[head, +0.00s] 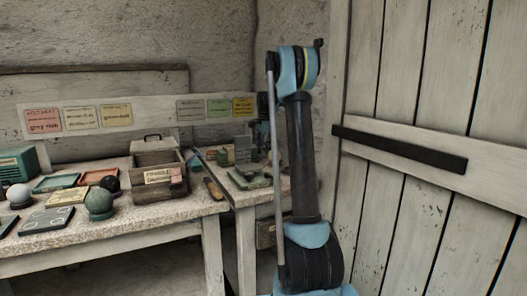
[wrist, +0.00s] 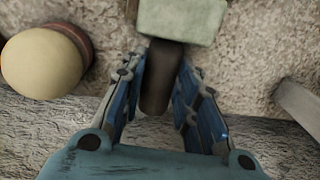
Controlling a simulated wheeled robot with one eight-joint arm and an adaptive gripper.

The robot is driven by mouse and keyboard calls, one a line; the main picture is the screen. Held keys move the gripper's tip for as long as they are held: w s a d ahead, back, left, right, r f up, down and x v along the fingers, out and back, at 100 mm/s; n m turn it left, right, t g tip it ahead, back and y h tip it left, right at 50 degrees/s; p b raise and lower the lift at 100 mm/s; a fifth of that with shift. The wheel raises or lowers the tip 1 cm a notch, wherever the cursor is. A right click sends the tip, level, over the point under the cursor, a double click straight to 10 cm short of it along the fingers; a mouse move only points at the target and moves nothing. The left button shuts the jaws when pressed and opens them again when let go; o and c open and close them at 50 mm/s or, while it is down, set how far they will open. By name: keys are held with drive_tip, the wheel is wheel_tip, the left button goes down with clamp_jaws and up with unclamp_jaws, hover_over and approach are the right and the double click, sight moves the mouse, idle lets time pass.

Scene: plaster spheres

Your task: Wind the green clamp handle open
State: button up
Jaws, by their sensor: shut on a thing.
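A pale green block (wrist: 182,20), apparently the clamp's body, is at the top of the wrist view. A dark brown bar (wrist: 157,85), apparently its handle, sticks out from under it toward me. My gripper (wrist: 162,64) has its blue fingers on either side of the bar, shut on it. The bar's far end is hidden under the block. In the head view a green fixture (head: 250,179) lies on the right-hand bench, partly behind my arm. My gripper is hardly visible there, so I cannot tell its place on that bench.
A cream sphere (wrist: 42,62) on a reddish base stands close left of my fingers. A grey bar (wrist: 299,104) lies to the right. The left bench (head: 130,222) holds trays, spheres and a wooden crate (head: 160,180). A plank door (head: 410,200) is at the right.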

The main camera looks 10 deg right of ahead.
drive_tip(key=t, duration=0.2)
drive_tip(key=t+y, duration=0.1)
drive_tip(key=shift+s+d+t, duration=0.15)
drive_tip(key=shift+s+t, duration=0.15)
drive_tip(key=shift+t, duration=0.1)
drive_tip(key=t, duration=0.2)
drive_tip(key=t+y, duration=0.1)
drive_tip(key=shift+s+f+t+y, duration=0.2)
drive_tip(key=shift+t+y, duration=0.1)
drive_tip(key=shift+t, duration=0.1)
drive_tip(key=shift+t, duration=0.3)
drive_tip(key=o, duration=1.1)
drive_tip(key=shift+c, duration=0.2)
wheel_tip(320, 180, up, 10)
drive_tip(key=shift+w+f, duration=0.1)
drive_tip(key=shift+f, duration=0.05)
